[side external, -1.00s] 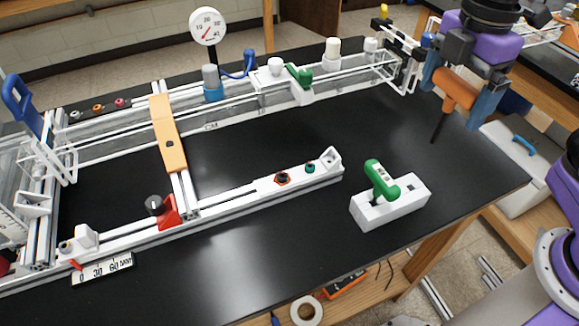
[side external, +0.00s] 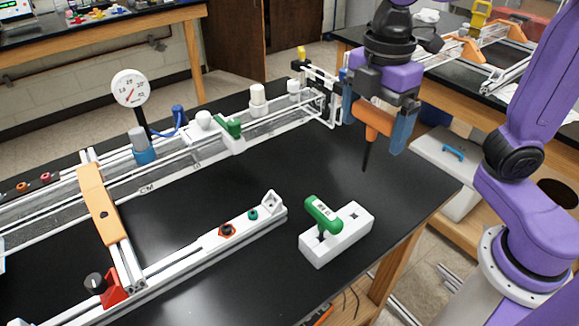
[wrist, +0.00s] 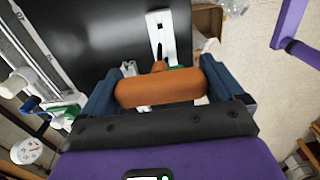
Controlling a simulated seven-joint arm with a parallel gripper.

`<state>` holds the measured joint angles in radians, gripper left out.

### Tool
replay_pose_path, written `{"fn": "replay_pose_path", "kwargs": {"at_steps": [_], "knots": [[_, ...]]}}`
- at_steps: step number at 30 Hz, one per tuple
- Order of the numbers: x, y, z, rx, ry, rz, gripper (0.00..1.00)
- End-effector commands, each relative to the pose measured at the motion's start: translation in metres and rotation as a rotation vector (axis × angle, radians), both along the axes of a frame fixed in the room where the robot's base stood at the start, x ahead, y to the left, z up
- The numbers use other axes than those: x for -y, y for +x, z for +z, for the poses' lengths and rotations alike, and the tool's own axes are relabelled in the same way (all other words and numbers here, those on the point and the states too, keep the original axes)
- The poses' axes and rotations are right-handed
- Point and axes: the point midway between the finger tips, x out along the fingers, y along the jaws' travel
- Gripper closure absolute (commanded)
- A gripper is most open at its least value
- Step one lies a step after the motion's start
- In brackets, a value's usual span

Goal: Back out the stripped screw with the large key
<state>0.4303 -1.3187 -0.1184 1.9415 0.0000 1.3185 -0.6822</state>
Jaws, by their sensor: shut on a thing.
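My gripper (side external: 374,122) is shut on the orange handle of a T-shaped key (side external: 367,152). The key's dark shaft points down, its tip above the table and touching nothing. In the wrist view the orange handle (wrist: 160,90) lies across between both blue fingers. A green-handled key (side external: 323,214) stands in a white block (side external: 352,236), below and left of my gripper. On the white rail (side external: 185,262) are an orange-ringed dark screw head (side external: 227,230) and a teal one (side external: 253,214). Which of them is stripped I cannot tell.
An orange crossbar (side external: 98,203) and a red clamp with a black knob (side external: 112,289) stand on the frame at left. A dial gauge (side external: 130,88) rises behind. Black tabletop (side external: 180,205) between the rails is clear. The table's right edge is near the white block.

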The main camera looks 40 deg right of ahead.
Motion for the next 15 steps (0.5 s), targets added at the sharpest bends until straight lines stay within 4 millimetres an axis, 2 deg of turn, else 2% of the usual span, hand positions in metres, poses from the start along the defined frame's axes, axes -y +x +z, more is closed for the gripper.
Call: {"fn": "replay_pose_path", "kwargs": {"at_steps": [5,8,15], "knots": [[-0.011,0.007,0.000,0.000,0.000,0.022,0.48],[-0.030,0.019,0.000,-0.001,-0.001,0.063,0.48],[-0.102,0.061,-0.007,-0.003,-0.003,0.219,0.48]]}}
